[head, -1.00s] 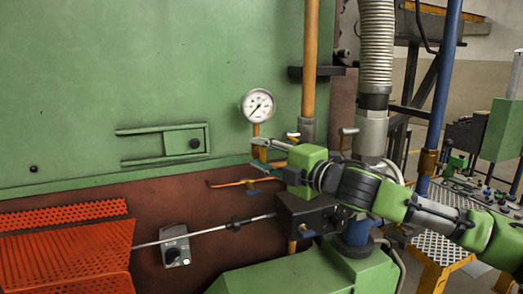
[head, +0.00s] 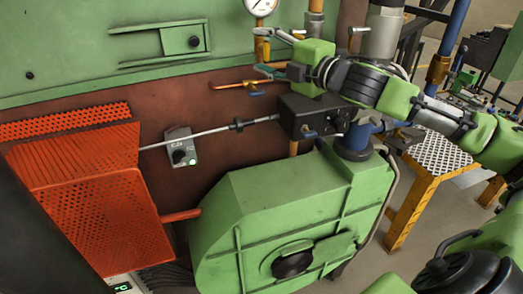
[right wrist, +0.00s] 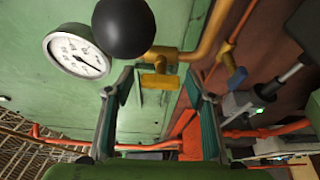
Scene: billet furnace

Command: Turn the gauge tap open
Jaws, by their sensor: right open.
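The white round gauge (right wrist: 76,52) is large at the upper left of the right wrist view; its lower part shows at the top edge of the head view (head: 260,5). Brass pipework (right wrist: 163,56) runs right of it, with a yellow tap handle (right wrist: 160,81) below. My right gripper (right wrist: 160,115) is open, one finger on each side below the handle, which shows in the gap between them. I see no contact. In the head view the right gripper (head: 273,52) is at the pipe under the gauge and hides the handle. My left gripper is not in view.
A black ball (right wrist: 123,27) is close to the right wrist camera. A blue-handled tap (head: 257,94) sits on the orange pipe below the gripper. A dark box (head: 308,117), green housing (head: 270,205) and orange perforated guard (head: 100,200) stand lower down.

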